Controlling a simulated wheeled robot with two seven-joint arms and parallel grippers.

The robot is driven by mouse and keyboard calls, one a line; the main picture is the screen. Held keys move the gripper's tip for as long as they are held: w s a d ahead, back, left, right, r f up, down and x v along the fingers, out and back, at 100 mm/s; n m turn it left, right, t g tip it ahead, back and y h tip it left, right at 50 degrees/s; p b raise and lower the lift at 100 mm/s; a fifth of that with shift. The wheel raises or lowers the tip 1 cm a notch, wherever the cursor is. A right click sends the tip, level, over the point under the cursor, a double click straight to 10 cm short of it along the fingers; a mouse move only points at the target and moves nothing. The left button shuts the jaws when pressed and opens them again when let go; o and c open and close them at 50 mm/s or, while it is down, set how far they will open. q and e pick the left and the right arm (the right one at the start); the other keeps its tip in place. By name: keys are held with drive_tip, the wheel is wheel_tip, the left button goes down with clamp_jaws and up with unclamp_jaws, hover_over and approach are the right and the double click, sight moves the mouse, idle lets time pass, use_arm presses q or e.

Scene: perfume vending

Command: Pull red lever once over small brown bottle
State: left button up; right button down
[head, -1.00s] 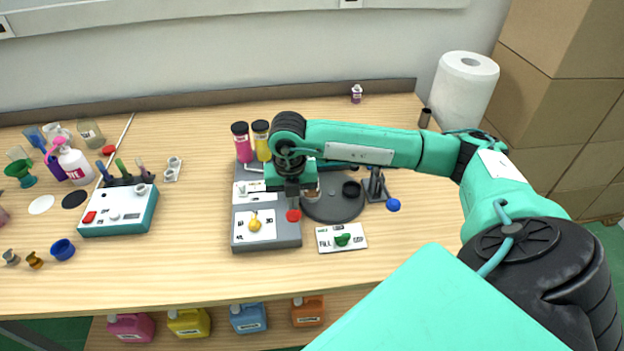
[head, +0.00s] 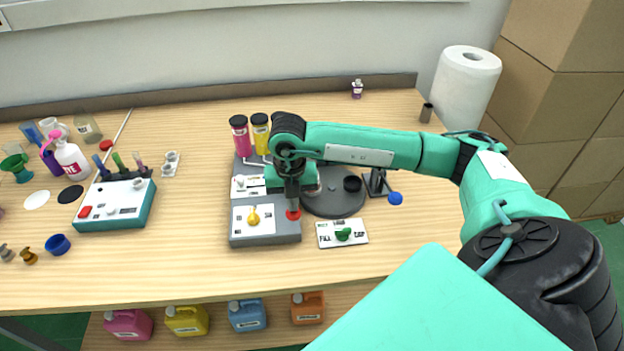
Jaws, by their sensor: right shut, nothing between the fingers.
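My right gripper (head: 293,208) points down at the right edge of the grey dispenser (head: 265,239), shut, with its tips at the red lever knob (head: 293,214). The knob shows just below the fingertips; whether they touch cannot be told. The dispenser carries a pink cylinder (head: 241,138) and a yellow cylinder (head: 261,135) at its back, and a yellow knob (head: 253,218) on its front panel. The small brown bottle cannot be made out; my right gripper and arm hide part of the dispenser and turntable. My left gripper is not in view.
A dark round turntable (head: 335,204) stands right of the dispenser, with a blue-knobbed lever (head: 395,198) beyond it. A teal-and-white box (head: 115,205) stands left. The front table edge is mostly clear.

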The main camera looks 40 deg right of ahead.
drive_tip(key=shift+f+b, duration=1.2)
drive_tip(key=shift+f, duration=0.45)
drive_tip(key=shift+r, duration=0.2)
drive_tip(key=shift+r+p, duration=0.6)
drive_tip(key=shift+r, duration=0.25)
drive_tip(key=shift+r+p, duration=1.85)
drive_tip(key=shift+r, duration=1.8)
